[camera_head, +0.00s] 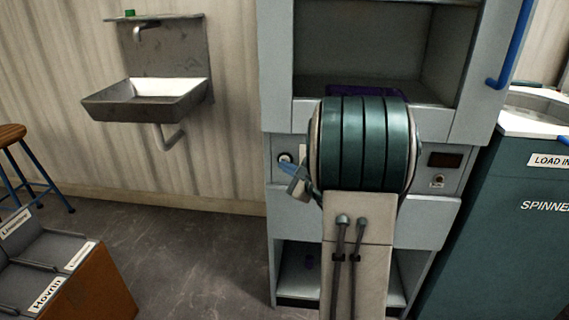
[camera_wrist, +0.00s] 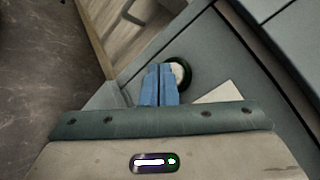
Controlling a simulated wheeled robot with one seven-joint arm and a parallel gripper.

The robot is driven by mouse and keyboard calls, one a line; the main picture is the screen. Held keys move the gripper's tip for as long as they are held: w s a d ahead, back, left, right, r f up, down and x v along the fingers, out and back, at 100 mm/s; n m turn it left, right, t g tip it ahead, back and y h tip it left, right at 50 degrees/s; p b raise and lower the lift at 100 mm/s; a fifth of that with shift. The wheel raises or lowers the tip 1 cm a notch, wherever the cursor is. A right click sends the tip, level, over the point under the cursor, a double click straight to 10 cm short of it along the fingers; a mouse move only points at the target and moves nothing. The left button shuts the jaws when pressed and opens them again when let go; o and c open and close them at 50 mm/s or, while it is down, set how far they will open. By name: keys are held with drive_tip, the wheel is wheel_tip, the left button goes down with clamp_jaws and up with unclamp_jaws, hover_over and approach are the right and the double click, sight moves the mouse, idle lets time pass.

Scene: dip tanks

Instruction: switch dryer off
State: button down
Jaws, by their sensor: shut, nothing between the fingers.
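The dryer is a tall grey cabinet (camera_head: 275,60) with an open chamber above a control strip. On the strip's left end is a round dial or knob (camera_head: 284,158) with a dark rim and pale face. It also shows in the wrist view (camera_wrist: 182,73), partly behind the fingers. At the strip's right are a dark display (camera_head: 445,160) and a small switch (camera_head: 437,181). My gripper (camera_head: 285,165) has its blue fingers together and empty, with the tips at the round knob. In the wrist view the fingers (camera_wrist: 160,84) overlap the knob's left side; I cannot tell whether they touch it.
A dark purple thing (camera_head: 370,91) lies in the chamber. The door with a blue handle (camera_head: 511,45) is open at the right. A spinner (camera_head: 520,185) stands right, a sink (camera_head: 145,98) hangs left, and labelled bins (camera_head: 60,250) stand front left. My arm hides the strip's middle.

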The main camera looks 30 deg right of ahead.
drive_tip(key=shift+s+a, duration=0.1)
drive_tip(key=shift+s, duration=0.05)
drive_tip(key=s+a+b, duration=0.1)
drive_tip(key=s, duration=0.1)
drive_tip(key=s+a, duration=0.2)
drive_tip(key=shift+s+a+b, duration=0.15)
drive_tip(key=shift+s+b, duration=0.2)
drive_tip(key=shift+s, duration=0.05)
idle(0.5)
drive_tip(key=s+a+r+n+g+y+p, duration=0.3)
drive_tip(key=s+a+r+n+g+p, duration=0.4)
drive_tip(key=a, duration=0.3)
drive_tip(key=s+a+r+n+g+y+p, duration=0.35)
drive_tip(key=s+a+r+n+p, duration=0.2)
drive_tip(key=a+p, duration=0.4)
drive_tip(key=s+d+r+n+g+h+p, duration=0.3)
drive_tip(key=s+r+n+h+p, duration=0.6)
drive_tip(key=p, duration=0.5)
wheel_tip(320, 180, up, 3)
drive_tip(key=shift+s+d+f+n+h, duration=0.1)
drive_tip(key=shift+s+d+n+h, duration=0.2)
drive_tip(key=shift+d+n, duration=0.4)
